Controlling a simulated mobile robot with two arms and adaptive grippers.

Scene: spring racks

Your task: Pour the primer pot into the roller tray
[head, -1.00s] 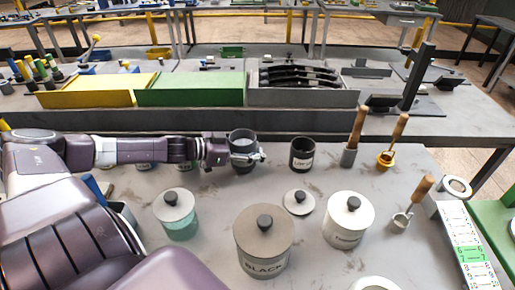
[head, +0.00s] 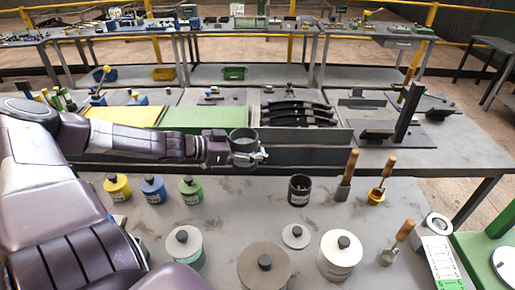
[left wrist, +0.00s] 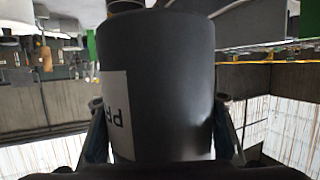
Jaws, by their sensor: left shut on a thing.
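The primer pot (head: 243,136) is a dark grey open cylinder, held upright above the bench in the head view. Its inside is too dark to tell the contents. It fills the middle of the left wrist view (left wrist: 175,80), where part of a white label with upside-down letters shows. My left gripper (head: 248,158) is shut around the pot's side, with a finger on either side in the wrist view. I cannot tell which thing, if any, is the roller tray. My right gripper is not in view.
On the near bench stand a dark open pot (head: 299,190), a loose lid (head: 295,236), several lidded pots such as a white one (head: 339,257), and wooden-handled tools in cups (head: 346,178). Green (head: 205,119) and grey racks stand behind.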

